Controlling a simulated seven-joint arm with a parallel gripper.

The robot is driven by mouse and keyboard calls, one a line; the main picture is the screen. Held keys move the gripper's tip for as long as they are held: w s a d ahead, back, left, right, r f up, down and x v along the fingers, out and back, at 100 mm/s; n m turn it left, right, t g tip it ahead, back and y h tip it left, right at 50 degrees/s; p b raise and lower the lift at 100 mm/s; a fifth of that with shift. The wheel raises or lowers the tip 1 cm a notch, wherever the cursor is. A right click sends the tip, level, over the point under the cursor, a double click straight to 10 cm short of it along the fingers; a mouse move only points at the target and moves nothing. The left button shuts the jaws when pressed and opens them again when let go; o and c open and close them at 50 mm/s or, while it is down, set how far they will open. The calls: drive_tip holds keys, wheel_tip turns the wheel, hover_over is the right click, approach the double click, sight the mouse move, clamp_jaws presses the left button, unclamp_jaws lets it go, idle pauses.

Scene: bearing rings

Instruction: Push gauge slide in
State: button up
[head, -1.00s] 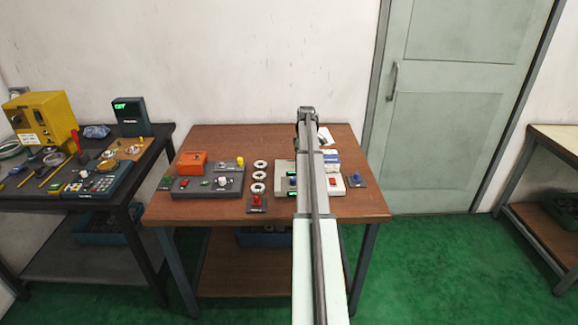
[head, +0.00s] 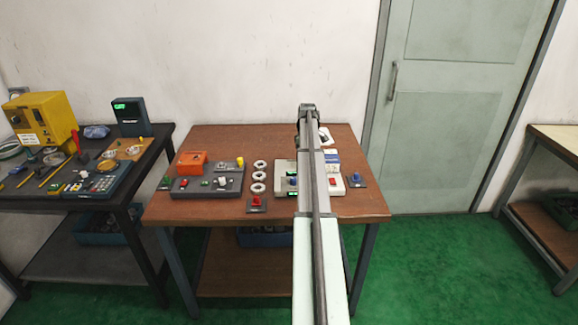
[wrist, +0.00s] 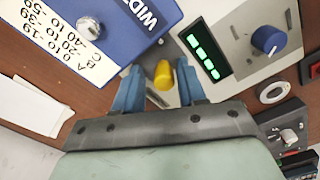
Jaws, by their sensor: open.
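The gauge is a pale box with a lit green display (wrist: 203,55) and a blue knob (wrist: 268,40) in the wrist view. In the head view the pale gauge housing (head: 283,167) stands on the right part of the brown table, partly behind my arm. A yellow knob (wrist: 163,75), which looks like the slide's handle, sits by the housing's edge. My gripper (wrist: 160,84) is open, with its two blue fingers on either side of the yellow knob. I cannot tell whether either finger touches it. In the head view my arm hides the gripper and this knob.
A blue and white width chart (wrist: 75,30) with a round silver knob stands close to the left finger. White paper (wrist: 32,105) lies on the table. White rings (head: 259,177) and a dark control panel (head: 208,184) stand left of the gauge.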

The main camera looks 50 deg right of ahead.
drive_tip(key=shift+r, duration=2.95)
drive_tip(key=shift+w+a, duration=0.1)
